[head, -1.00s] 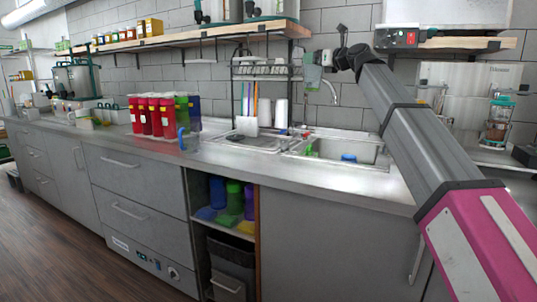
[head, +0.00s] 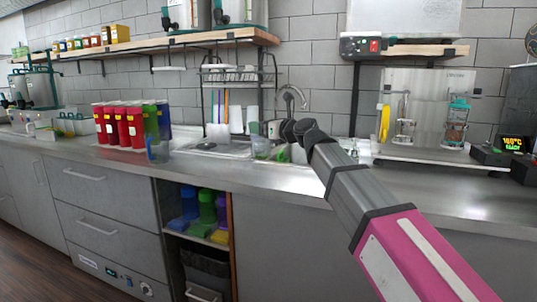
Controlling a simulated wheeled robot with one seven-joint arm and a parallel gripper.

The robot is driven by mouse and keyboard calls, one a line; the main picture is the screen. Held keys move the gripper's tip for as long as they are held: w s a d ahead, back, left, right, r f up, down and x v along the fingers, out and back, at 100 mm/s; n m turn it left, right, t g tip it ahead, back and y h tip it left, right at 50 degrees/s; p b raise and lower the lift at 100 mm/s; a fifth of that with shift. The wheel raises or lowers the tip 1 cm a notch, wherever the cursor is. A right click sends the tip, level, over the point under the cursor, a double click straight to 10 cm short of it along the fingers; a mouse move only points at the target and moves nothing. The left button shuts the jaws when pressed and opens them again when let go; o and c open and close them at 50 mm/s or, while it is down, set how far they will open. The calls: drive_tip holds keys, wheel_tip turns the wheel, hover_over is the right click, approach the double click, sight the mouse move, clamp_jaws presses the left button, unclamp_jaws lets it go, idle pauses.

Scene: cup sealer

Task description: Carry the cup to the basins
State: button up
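My gripper (head: 272,130) is small in the head view, at the far end of my arm over the sink. It appears shut on a translucent grey-green cup (head: 261,147), which hangs at the left part of the sink basin (head: 296,156). The fingers are too small to make out clearly. My arm hides the right part of the basin. I cannot tell whether the cup touches the basin. A green thing (head: 282,154) shows beside the cup, in the basin.
A curved faucet (head: 292,92) stands behind the basin. Red cup stacks (head: 118,126) and a blue pitcher (head: 158,150) stand on the counter to the left. A machine shelf (head: 425,155) is at right.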

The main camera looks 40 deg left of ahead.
drive_tip(key=w+f, duration=0.8)
drive_tip(key=shift+d+f, duration=0.2)
drive_tip(key=shift+f, duration=0.15)
drive_tip(key=shift+f, duration=0.1)
drive_tip(key=o, duration=1.4)
drive_tip(key=shift+c, duration=0.2)
drive_tip(key=s+d, duration=0.2)
drive_tip(key=d, duration=1)
drive_tip(key=shift+w, duration=0.1)
